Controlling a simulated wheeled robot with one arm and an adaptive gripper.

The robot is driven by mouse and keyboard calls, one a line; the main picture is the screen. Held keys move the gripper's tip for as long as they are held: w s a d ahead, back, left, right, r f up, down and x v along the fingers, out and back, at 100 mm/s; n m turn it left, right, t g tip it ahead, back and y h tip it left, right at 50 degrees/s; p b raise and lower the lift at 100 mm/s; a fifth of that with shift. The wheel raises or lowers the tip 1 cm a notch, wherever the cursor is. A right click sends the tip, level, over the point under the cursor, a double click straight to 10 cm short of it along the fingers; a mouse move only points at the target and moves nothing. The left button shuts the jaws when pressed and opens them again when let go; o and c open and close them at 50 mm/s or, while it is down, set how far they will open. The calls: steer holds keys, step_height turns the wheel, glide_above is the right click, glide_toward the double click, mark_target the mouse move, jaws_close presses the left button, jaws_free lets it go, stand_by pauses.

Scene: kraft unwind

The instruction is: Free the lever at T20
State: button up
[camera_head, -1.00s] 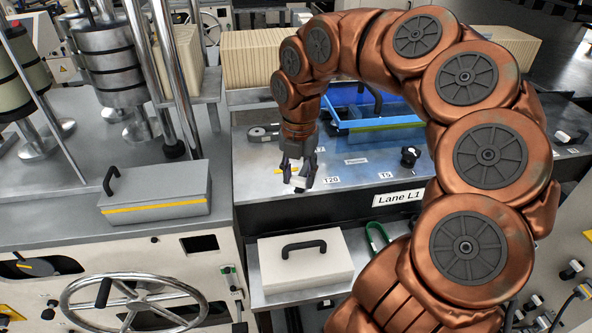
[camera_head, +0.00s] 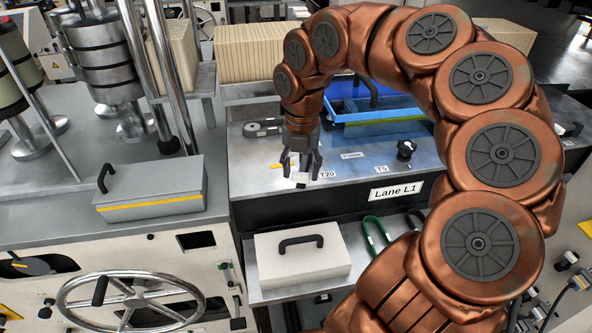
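The T20 label (camera_head: 327,174) is on the grey top of the Lane L1 bench (camera_head: 352,174), left of the T5 label (camera_head: 381,168). My gripper (camera_head: 301,175) points down just left of the T20 label, its dark fingers spread. A small pale piece (camera_head: 300,178) shows between and below the fingertips; I cannot tell whether they touch it. A small yellow piece (camera_head: 277,166) lies left of the fingers. The lever at T20 cannot be made out clearly; the gripper covers that spot.
A blue tray (camera_head: 375,112) stands behind the gripper. A black knob (camera_head: 405,150) stands near T5. A grey lidded box (camera_head: 150,188) with a yellow stripe sits at left, and a white box (camera_head: 300,255) with a black handle sits on the lower shelf.

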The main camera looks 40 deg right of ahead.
steer(key=shift+o, duration=0.9)
steer(key=shift+a, duration=0.1)
steer(key=shift+s, duration=0.1)
step_height(320, 180, up, 12)
stand_by(0.4)
